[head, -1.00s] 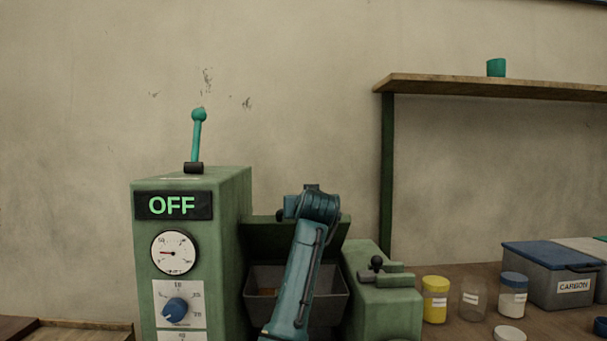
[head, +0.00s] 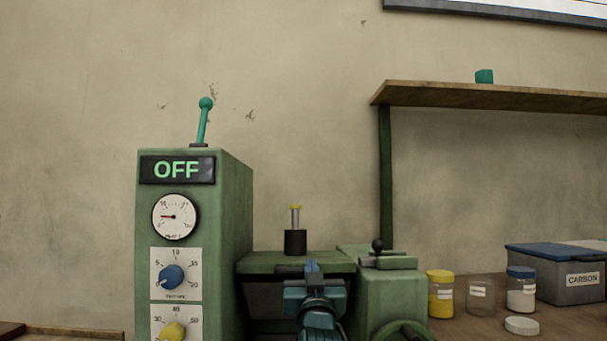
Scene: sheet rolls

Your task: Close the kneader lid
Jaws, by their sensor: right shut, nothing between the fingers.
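The green kneader (head: 232,240) stands in the middle of the head view, its panel reading OFF. Its green lid (head: 262,262) looks roughly level above the dark chamber (head: 264,300). A black cylinder with a yellow-topped clear stem (head: 295,241) stands upright on the lid. My right gripper (head: 311,266) is shut and empty, in front of the lid's front edge and covering part of it. I cannot tell whether it touches the lid or whether the lid is fully seated. My left gripper is out of view.
A locking knob block (head: 388,261) sits right of the lid, and a teal lever (head: 203,122) tops the control housing. Jars (head: 440,294) and a carbon bin (head: 560,278) stand on the right bench. A wooden shelf (head: 500,95) is above.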

